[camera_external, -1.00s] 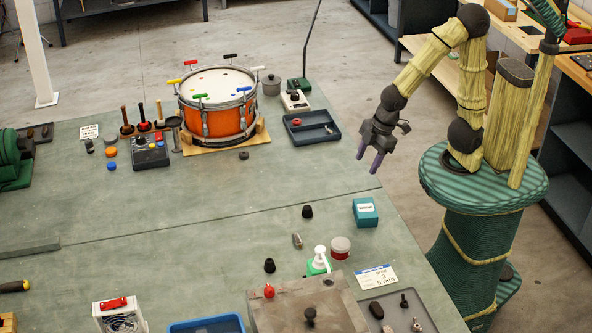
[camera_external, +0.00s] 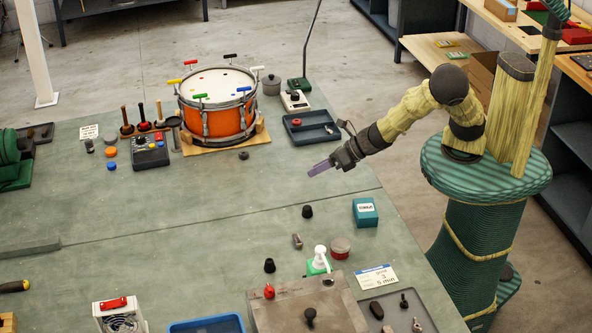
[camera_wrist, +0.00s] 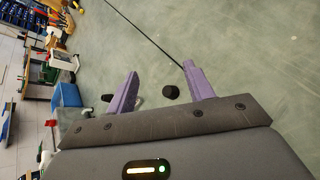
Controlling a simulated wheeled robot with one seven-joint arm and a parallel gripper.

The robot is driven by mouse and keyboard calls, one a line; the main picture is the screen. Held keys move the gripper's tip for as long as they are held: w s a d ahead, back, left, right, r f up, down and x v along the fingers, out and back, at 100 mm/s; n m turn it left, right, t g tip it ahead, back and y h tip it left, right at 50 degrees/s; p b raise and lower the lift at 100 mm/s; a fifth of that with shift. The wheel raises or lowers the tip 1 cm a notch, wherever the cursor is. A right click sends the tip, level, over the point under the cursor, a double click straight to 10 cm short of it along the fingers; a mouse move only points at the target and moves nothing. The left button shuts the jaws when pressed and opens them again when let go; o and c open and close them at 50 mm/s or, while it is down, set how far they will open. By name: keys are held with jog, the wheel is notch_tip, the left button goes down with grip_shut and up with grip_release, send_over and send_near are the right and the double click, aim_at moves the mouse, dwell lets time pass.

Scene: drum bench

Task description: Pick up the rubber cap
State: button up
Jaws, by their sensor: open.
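Two black, tapered pieces that look like rubber caps stand on the green bench (camera_external: 130,225). The farther black cap (camera_external: 307,211) is just in front of the bench seam, and the nearer black cap (camera_external: 269,265) is left of a white-topped bottle. I cannot tell which one is the task's cap. My gripper (camera_external: 312,172) has purple fingers, apart and empty, in the air above the bench beyond the farther cap. In the wrist view, one black cap (camera_wrist: 170,92) shows between the fingers (camera_wrist: 160,70), and another (camera_wrist: 107,97) is partly hidden beside the left finger.
A teal box (camera_external: 365,212), a grey metal piece (camera_external: 297,241), a red-banded jar (camera_external: 340,247) and the white-topped bottle (camera_external: 319,262) stand near the caps. An orange drum (camera_external: 215,120) and a dark tray (camera_external: 312,128) are farther back. The bench left of the caps is clear.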

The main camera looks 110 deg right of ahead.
jog(key=w+a+r+n+t+y, duration=0.2)
jog(key=a+r+n+t, duration=0.15)
jog(key=n, duration=0.45)
send_over(307, 211)
jog(key=s, duration=0.3)
notch_tip(307, 211, down, 7)
jog(key=shift+d+g+h+p, duration=0.3)
jog(key=shift+d+g+p, duration=0.1)
jog(key=shift+d+g, duration=0.05)
jog(key=shift+f, duration=0.15)
jog(key=shift+f, duration=1.7)
